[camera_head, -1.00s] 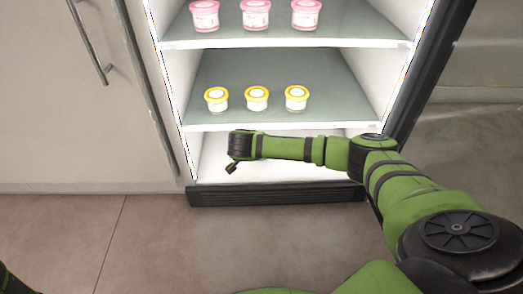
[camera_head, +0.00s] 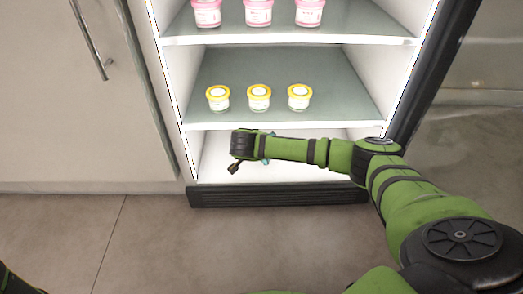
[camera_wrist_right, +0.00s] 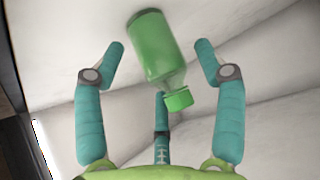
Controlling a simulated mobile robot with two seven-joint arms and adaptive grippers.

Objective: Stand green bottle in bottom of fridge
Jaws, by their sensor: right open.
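The green bottle (camera_wrist_right: 153,45), with its green cap (camera_wrist_right: 178,98), is in the right wrist view, between the spread teal fingers of my right gripper (camera_wrist_right: 158,62). The fingers stand clear of it on both sides. Its base end is against a pale surface, with the cap end toward my palm; I cannot tell whether it is fully upright. In the head view the bottle is hidden behind my right wrist, which reaches into the bottom of the fridge (camera_head: 330,172). Only a bit of teal finger (camera_head: 266,150) shows there. My left gripper is out of view.
Above my right forearm is a shelf (camera_head: 320,70) with yellow-lidded cups (camera_head: 259,97); pink cups (camera_head: 258,12) stand on the shelf above. A raised dark sill (camera_head: 270,193) runs along the fridge front. A closed cabinet door (camera_head: 50,90) is at left. The floor in front is clear.

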